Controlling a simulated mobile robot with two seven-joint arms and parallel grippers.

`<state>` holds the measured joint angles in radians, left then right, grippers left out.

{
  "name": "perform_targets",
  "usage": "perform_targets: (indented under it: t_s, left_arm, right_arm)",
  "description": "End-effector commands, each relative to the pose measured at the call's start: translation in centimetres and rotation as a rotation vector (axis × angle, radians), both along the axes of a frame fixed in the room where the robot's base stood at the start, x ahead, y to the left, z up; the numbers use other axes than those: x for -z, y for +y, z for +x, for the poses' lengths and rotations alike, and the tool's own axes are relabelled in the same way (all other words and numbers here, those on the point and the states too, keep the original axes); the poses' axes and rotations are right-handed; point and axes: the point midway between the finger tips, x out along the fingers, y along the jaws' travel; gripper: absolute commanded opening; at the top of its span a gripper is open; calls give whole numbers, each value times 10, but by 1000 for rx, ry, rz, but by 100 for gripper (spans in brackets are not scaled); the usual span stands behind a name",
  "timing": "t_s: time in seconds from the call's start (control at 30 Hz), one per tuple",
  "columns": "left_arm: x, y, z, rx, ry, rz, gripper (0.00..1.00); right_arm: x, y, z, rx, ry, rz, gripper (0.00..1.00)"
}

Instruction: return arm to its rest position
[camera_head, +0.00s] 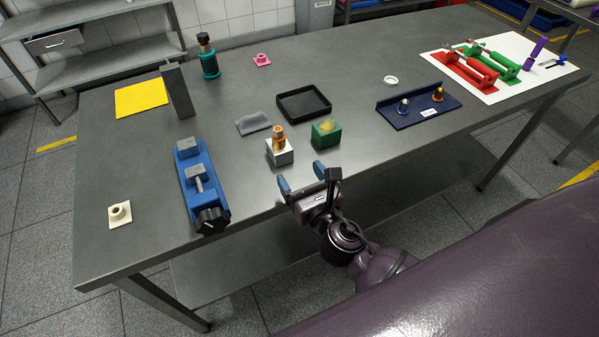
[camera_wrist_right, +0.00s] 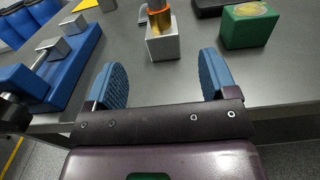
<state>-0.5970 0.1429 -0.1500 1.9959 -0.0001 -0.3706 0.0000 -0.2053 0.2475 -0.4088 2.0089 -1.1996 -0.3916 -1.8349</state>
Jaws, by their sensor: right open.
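My right gripper (camera_head: 301,178) is at the front edge of the grey table (camera_head: 225,110), with its blue finger pads spread and nothing between them. In the right wrist view the right gripper (camera_wrist_right: 160,82) points at a silver block (camera_wrist_right: 163,43) with an orange and metal piece (camera_wrist_right: 158,15) on it. The silver block (camera_head: 280,153) and a green block (camera_head: 326,134) stand just beyond the fingers, apart from them. My left gripper does not show in either view.
A blue vise (camera_head: 203,205) lies left of the gripper. A dark blue holder (camera_head: 425,113) is to the right. The floor in front of the table is clear.

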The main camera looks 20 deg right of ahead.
Motion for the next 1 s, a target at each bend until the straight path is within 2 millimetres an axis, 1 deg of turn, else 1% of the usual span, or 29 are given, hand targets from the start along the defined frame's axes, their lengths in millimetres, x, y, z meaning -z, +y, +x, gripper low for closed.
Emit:
perform_targets:
  t_s: [0.37,0.47,0.57,0.77,0.8,0.87,1.0]
  left_arm:
    - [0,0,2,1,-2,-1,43]
    - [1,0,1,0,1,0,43]
    - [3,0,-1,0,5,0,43]
    - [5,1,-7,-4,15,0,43]
    - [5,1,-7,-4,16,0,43]
    - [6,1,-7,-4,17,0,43]
    - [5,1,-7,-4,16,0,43]
  right_arm:
    - [0,0,0,1,0,3,79]
    - [0,-5,-1,23,12,52,79]
    - [0,-18,-7,89,41,196,79]
    - [9,-60,-30,326,122,683,79]
    - [12,-67,-36,377,134,785,79]
    - [17,-77,-46,459,149,938,79]
    - [29,-97,-75,674,173,1302,79]
